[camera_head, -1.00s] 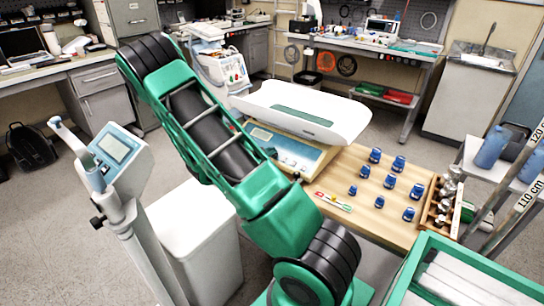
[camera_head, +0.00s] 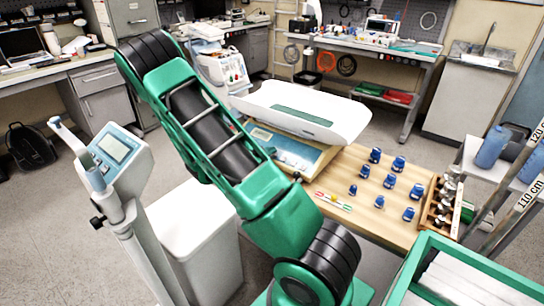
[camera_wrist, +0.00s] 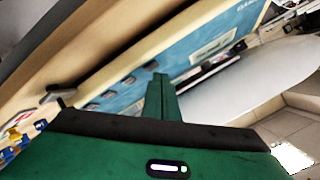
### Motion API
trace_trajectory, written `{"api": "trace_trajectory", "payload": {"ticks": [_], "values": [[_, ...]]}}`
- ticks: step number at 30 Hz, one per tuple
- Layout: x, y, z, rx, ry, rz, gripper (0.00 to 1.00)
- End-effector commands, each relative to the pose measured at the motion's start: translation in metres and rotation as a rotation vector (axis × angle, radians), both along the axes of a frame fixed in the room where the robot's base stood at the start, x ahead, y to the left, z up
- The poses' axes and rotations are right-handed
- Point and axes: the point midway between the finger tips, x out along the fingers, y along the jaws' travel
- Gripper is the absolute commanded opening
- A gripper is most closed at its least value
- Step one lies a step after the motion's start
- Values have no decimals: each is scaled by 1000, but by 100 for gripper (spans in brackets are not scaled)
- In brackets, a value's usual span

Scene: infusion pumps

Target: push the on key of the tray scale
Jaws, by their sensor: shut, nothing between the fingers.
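Key labels are too small to read. My gripper (camera_wrist: 160,82) is shut and empty, with its green fingertips over the panel. I cannot tell whether they touch it. In the head view my arm hides the gripper and part of the scale.
Several blue-capped weights or vials (camera_head: 389,181) stand on the wooden table (camera_head: 365,215), beside a small coloured strip (camera_head: 333,202). A wooden rack (camera_head: 440,205) is at the right edge. The scale's white tray overhangs near my fingers in the wrist view.

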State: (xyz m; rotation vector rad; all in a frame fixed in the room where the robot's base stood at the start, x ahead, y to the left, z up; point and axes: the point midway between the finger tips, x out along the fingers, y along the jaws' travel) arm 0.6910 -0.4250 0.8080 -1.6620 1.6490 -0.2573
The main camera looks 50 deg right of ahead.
Motion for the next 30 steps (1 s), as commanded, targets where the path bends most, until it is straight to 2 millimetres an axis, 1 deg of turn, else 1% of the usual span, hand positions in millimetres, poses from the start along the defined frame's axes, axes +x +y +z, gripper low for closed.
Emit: {"api": "trace_trajectory", "payload": {"ticks": [3, 10, 13, 30], "values": [[0, 2, 4, -1, 0, 1, 0], [0, 2, 4, 0, 0, 0, 0], [0, 3, 7, -1, 0, 1, 0], [-1, 21, 51, 0, -2, 2, 0]]}}
